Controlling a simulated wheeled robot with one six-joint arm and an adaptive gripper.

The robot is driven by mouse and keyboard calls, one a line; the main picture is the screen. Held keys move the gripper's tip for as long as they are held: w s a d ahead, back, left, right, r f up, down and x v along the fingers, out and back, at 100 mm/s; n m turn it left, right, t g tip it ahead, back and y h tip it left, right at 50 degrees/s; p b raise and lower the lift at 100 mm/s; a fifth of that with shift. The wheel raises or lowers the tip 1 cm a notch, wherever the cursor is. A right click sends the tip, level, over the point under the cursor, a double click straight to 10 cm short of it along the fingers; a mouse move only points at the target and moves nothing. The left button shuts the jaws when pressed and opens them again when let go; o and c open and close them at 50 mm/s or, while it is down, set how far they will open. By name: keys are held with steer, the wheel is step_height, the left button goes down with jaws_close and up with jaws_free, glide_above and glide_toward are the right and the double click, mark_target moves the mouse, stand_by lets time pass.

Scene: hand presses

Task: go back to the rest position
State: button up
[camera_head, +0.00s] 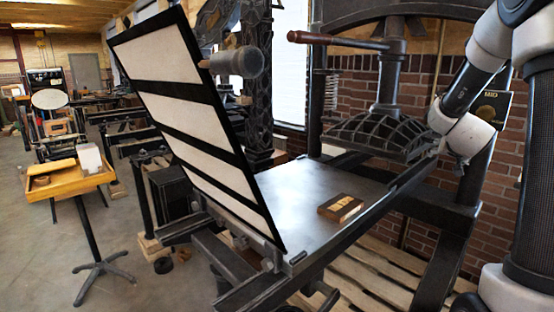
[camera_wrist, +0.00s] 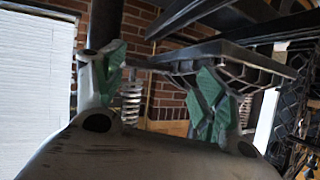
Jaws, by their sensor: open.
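My gripper (camera_wrist: 160,78) shows in the wrist view with its two green-padded fingers spread apart and nothing between them. In the head view my arm comes down at the right edge, and the gripper cannot be made out there. The hand press has a flat dark bed (camera_head: 305,195) and a ribbed dark platen (camera_head: 378,133) above its far end. The platen also shows in the wrist view (camera_wrist: 235,65), beyond the fingers. A small wooden block (camera_head: 340,207) with a light top lies on the bed, clear of my arm.
A raised frame with white panels (camera_head: 190,110) leans up at the bed's left. A wooden handle (camera_head: 338,40) crosses near the press top. A yellow tray (camera_head: 70,180) on a stand is at left. A brick wall (camera_head: 512,180) stands behind. Open floor lies at lower left.

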steer(key=s+a+f+n+g+y, duration=0.3)
steer(key=s+a+g+y, duration=0.25)
steer(key=s+a, duration=0.95)
steer(key=s+a+r+n, duration=0.2)
steer(key=s+a, duration=0.1)
steer(key=s, duration=0.7)
steer(key=s+a+r+n+g, duration=0.1)
steer(key=s+a, duration=0.3)
steer(key=s, duration=0.6)
steer(key=shift+r+n+y, duration=0.35)
steer(key=shift+r+n, duration=0.45)
steer(key=shift+r, duration=0.05)
steer(key=shift+s, duration=0.1)
steer(key=shift+c, duration=0.5)
